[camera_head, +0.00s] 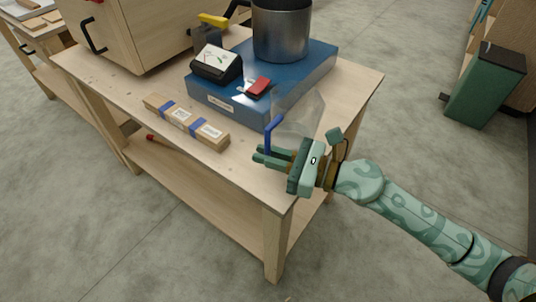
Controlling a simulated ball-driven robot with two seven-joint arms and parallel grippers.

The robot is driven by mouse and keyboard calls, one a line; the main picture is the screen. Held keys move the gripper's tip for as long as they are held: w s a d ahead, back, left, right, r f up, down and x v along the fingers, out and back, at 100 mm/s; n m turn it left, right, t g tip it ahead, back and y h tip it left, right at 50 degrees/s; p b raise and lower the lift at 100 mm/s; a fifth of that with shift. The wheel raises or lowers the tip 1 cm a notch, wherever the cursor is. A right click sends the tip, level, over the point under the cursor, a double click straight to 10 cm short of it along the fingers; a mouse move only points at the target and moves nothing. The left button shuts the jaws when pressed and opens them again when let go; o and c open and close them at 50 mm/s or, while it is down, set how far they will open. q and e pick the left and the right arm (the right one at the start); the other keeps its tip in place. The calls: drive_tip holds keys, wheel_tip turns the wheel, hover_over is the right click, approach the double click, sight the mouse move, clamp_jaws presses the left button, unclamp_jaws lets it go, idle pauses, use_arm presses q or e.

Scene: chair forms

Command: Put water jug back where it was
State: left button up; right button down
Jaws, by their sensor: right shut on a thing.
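The water jug (305,112) is a clear, see-through vessel with a blue handle (271,134). It is at the right front part of the wooden table, in front of the blue box's near right corner. My right gripper (264,156) reaches in from the right and is shut on the jug, with its green fingers at the blue handle. The gripper hides the lower part of the jug, so I cannot tell whether its base touches the table. My left gripper is out of view.
The wooden table (190,160) holds a blue box (318,68) with a dark metal pot (281,35), a gauge (216,62) and a red switch (258,87). A wooden box (125,30) stands behind left. A green bin (486,85) stands right.

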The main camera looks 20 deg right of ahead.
drive_tip(key=shift+f, duration=0.15)
drive_tip(key=c, duration=1.5)
unclamp_jaws()
drive_tip(key=shift+o, duration=0.2)
